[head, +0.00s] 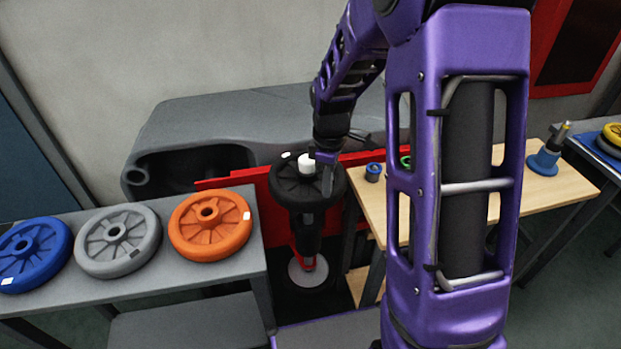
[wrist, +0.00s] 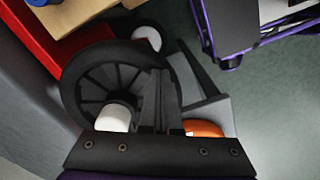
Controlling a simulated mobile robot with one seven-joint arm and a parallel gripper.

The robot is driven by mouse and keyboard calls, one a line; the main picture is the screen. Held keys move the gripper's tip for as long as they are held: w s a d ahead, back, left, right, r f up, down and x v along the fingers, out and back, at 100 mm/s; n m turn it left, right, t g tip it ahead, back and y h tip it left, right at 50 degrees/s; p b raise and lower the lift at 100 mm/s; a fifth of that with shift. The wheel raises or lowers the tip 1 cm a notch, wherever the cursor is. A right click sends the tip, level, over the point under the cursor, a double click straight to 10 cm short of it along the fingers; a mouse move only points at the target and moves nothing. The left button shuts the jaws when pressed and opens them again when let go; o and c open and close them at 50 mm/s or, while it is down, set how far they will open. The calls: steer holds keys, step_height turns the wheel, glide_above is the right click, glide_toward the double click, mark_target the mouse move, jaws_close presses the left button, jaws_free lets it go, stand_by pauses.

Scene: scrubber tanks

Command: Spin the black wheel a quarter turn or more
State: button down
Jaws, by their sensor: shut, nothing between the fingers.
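The black wheel (head: 284,190) lies roughly flat on top of a dark post, between the grey bench and the wooden table. Its spokes and rim also show in the wrist view (wrist: 72,76). A white knob (head: 306,163) stands up on the wheel, and in the wrist view the knob (wrist: 113,118) is left of my fingers. My gripper (head: 327,188) is at the wheel's right part, close beside the knob. In the wrist view my gripper (wrist: 157,78) is shut and empty, its fingers over the wheel's right side. I cannot tell whether the fingers touch the wheel or knob.
Blue (head: 34,250), grey (head: 118,240) and orange (head: 210,222) wheels lie on the grey bench (head: 190,275) at left. A red panel (head: 258,200) and grey machine body (head: 230,120) stand behind. The wooden table (head: 570,185) at right holds small parts.

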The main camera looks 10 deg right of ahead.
steer(key=shift+d, duration=0.15)
steer(key=shift+w+d, duration=0.6)
steer(key=shift+d, duration=0.35)
steer(key=shift+r+p, duration=0.1)
steer(key=shift+p, duration=0.2)
step_height(320, 180, up, 7)
steer(key=p, duration=0.5)
stand_by(0.4)
